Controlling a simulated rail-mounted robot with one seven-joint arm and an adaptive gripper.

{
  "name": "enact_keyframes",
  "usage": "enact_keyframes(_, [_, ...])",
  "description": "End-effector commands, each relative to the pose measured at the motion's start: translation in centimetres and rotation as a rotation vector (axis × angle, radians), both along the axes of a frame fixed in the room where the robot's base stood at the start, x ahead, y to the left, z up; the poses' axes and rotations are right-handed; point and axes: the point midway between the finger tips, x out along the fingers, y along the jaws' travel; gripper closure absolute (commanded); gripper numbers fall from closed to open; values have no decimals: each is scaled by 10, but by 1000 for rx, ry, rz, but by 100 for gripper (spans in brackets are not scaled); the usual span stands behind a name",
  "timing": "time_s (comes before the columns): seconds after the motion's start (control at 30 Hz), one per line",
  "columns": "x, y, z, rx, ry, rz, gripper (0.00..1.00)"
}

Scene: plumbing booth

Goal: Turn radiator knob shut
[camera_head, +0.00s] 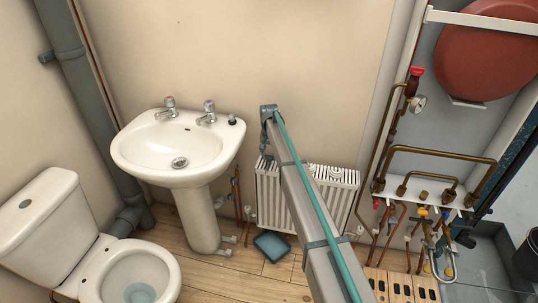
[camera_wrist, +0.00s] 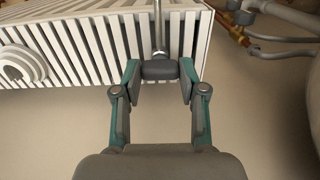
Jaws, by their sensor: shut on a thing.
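The white ribbed radiator (camera_head: 334,184) stands low against the wall, partly hidden behind my arm. In the wrist view, the radiator (camera_wrist: 95,45) fills the upper left. My gripper (camera_wrist: 160,72) has its two teal-and-grey fingers on either side of a dark grey knob-like piece (camera_wrist: 160,71) and is shut on it. A thin metal stem (camera_wrist: 158,28) runs up from this piece in front of the radiator. A round white ridged knob (camera_wrist: 22,66) sits on the radiator at the left, apart from the fingers. In the head view, my arm hides the grasp.
A white washbasin (camera_head: 180,150) stands left of the radiator, and a toilet (camera_head: 125,270) is at the lower left. Copper pipes and valves (camera_head: 425,190) line the right wall below a red tank (camera_head: 485,50). In the wrist view, pipes (camera_wrist: 285,25) lie at the upper right.

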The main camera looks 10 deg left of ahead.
Motion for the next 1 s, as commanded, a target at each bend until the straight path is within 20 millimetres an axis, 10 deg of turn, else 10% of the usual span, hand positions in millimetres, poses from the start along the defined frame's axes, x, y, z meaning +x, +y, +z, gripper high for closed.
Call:
enact_keyframes(0.47, [1, 0, 0, 1, -2, -15, 93])
enact_keyframes(0.5, [1, 0, 0, 1, -2, -15, 52])
enact_keyframes(0.6, [1, 0, 0, 1, -2, -14, 35])
enact_keyframes(1.0, [0, 0, 3, 1, -1, -13, 33])
